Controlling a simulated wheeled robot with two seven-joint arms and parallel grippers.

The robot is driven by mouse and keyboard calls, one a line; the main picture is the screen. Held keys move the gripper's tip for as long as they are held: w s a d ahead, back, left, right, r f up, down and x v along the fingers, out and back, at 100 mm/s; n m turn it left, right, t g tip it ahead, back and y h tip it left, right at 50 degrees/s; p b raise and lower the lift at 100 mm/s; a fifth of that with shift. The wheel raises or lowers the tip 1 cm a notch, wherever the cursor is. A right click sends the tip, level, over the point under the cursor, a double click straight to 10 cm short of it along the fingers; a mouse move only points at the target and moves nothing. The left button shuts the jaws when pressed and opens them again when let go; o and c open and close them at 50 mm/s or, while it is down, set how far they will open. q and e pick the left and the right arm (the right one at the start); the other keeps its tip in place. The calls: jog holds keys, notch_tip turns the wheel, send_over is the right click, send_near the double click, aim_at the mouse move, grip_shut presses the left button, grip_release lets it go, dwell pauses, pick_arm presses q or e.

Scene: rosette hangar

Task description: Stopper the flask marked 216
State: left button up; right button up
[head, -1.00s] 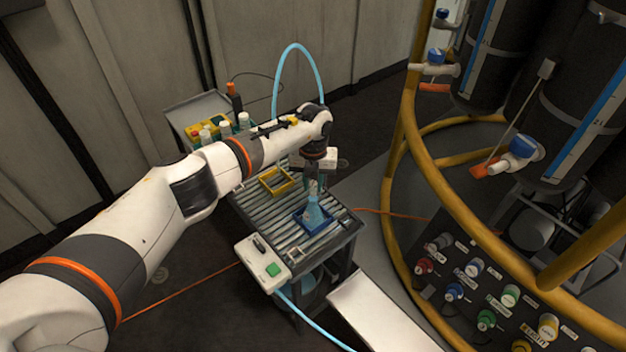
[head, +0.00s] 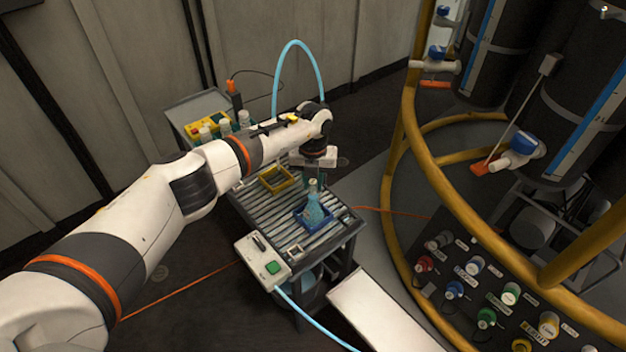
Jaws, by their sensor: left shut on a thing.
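One flask (head: 314,213) with pale blue contents stands upright in a blue square holder (head: 301,222) on the roller-topped cart. Its number cannot be read from here. A small pale tan piece, apparently the stopper (head: 313,183), shows at the top of its neck. My left gripper (head: 311,179) points down right at the neck, shut on what looks like this stopper; the fingers are small and dark, so the exact grip and seating are hard to tell. My right gripper is not in view.
A yellow empty frame (head: 275,180) lies on the rollers (head: 262,205) behind the flask. A control box (head: 262,260) with a green button hangs at the cart's front. White-capped bottles (head: 225,127) stand at the back. A blue hose (head: 275,75) arches behind; yellow railing (head: 388,190) stands right.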

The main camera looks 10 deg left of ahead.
pick_arm(q)
jog(key=shift+f+b, duration=0.9)
jog(key=shift+f, duration=0.1)
jog(key=shift+f, duration=0.3)
jog(key=shift+f+b, duration=0.2)
jog(key=shift+b, duration=0.25)
jog(key=o, duration=1.4)
jog(key=shift+r, duration=0.1)
